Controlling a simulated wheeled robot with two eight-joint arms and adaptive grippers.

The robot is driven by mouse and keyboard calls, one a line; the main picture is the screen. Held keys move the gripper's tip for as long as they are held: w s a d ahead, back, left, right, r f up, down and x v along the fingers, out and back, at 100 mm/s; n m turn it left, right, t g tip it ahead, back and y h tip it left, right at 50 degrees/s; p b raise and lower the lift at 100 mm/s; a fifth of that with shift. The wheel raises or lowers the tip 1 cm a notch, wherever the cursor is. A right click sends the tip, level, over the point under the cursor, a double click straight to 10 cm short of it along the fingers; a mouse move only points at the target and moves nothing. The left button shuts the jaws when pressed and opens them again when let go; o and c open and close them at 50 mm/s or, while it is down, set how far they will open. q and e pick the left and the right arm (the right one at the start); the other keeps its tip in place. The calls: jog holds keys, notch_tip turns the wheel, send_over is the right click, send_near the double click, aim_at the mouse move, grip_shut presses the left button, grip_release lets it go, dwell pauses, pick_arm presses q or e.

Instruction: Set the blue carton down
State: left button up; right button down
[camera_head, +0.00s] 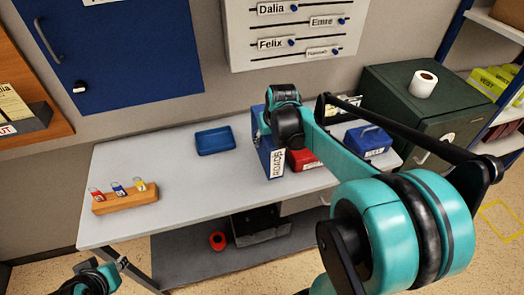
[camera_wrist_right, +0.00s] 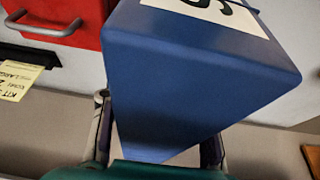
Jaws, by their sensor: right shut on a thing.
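The blue carton (camera_head: 264,156), with a white label, is at the middle of the grey table in the head view. My right gripper is shut on it; its fingers lie on both sides of the carton in the wrist view (camera_wrist_right: 157,140). The carton fills the middle of that view (camera_wrist_right: 190,75). My right wrist hides part of it in the head view. I cannot tell whether its underside touches the table (camera_head: 205,215). Part of my left arm shows at the bottom left of the head view; its fingers cannot be made out.
A red box (camera_head: 303,160) stands just right of the carton, also seen in the wrist view (camera_wrist_right: 55,22). A blue case (camera_head: 367,142) is farther right. A blue tray (camera_head: 215,140) and a wooden rack (camera_head: 125,202) with vials are to the left. Bare table lies between tray and rack.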

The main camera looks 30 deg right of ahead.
jog(key=shift+w+a+f, duration=0.4)
jog(key=shift+w+f, duration=0.25)
jog(key=shift+w, duration=0.2)
jog(key=shift+f+b, duration=1)
jog(key=shift+f, duration=0.8)
jog(key=shift+f, duration=0.2)
jog(key=c, duration=0.8)
grip_release()
jog(key=shift+o, duration=0.2)
jog(key=shift+s, duration=0.1)
jog(key=shift+r, duration=0.15)
